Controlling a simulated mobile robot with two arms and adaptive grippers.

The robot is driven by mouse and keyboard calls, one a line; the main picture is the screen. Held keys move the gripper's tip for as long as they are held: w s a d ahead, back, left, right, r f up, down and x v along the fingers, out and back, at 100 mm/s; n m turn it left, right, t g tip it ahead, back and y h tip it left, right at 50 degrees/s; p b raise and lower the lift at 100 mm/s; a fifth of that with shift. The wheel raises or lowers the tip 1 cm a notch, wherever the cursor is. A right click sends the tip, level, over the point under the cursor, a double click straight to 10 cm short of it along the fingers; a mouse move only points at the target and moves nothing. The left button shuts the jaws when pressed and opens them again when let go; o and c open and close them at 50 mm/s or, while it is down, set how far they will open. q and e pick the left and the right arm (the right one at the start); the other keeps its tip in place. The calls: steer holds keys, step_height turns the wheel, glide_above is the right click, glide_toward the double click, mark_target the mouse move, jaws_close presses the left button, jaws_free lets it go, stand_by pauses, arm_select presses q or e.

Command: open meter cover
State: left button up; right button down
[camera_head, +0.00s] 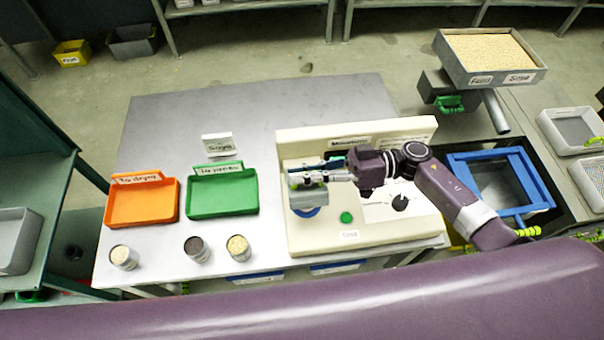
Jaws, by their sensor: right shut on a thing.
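The moisture meter (390,230) is a beige box on the metal table, with a raised back panel, a green button, a black knob and a label at its front. A grey block-like cover (308,199) sits at the meter's left side, with a blue round part partly showing below it. My right arm reaches in from the right across the meter. My right gripper (300,181) is at the cover's top edge and shut on it. The gripper hides part of the cover, so how far it stands open cannot be told. My left gripper is not in view.
An orange tray (142,204) and a green tray (222,194) lie left of the meter. Three small cups, one of them a dark-filled cup (197,249), stand along the table's front. A blue-framed box (500,156) and a grain tray (490,76) are at right.

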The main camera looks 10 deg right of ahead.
steer(key=shift+w+r, duration=0.65)
steer(key=shift+w, duration=0.25)
steer(key=c, duration=2)
jaws_free()
steer(key=shift+w+f, duration=0.1)
steer(key=shift+d, duration=0.2)
steer(key=d, duration=1.1)
steer(key=shift+d, duration=0.4)
